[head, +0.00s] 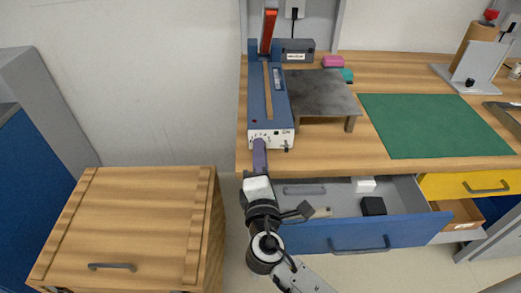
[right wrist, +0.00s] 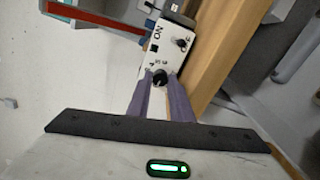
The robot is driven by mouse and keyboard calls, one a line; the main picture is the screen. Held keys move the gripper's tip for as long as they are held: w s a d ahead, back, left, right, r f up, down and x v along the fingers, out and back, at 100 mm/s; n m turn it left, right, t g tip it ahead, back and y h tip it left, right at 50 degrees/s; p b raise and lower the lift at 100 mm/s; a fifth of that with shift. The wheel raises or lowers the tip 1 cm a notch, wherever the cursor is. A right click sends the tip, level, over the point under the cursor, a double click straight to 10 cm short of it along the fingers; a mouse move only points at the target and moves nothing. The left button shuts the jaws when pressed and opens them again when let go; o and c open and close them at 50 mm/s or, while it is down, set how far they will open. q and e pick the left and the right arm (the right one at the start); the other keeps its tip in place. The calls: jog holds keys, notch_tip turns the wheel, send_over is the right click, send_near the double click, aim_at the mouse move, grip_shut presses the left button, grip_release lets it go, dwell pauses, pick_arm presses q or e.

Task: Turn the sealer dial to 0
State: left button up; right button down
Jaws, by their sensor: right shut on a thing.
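The sealer (head: 256,100) is a long blue device with a raised orange-red lever arm (head: 268,30), standing on the wooden bench. Its white front panel (head: 271,138) faces me and has printed marks. My right gripper (head: 259,142) reaches up to the left part of this panel and hides the dial in the head view. In the right wrist view the black round dial (right wrist: 160,77) sits between the tips of the purple fingers of my right gripper (right wrist: 161,84), which is shut on it. I cannot read which number the dial points to. My left gripper is out of view.
A second knob (right wrist: 181,43) sits on the panel beside the dial. A grey metal stand (head: 322,92) is right of the sealer, then a green mat (head: 432,124). The open blue drawer (head: 350,240) lies below the bench, right of my arm. A wooden cart (head: 130,225) is at left.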

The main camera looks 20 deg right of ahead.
jog(key=shift+n, duration=0.3)
jog(key=c, duration=1.6)
grip_release()
jog(key=shift+f, duration=0.2)
jog(key=shift+s, duration=0.15)
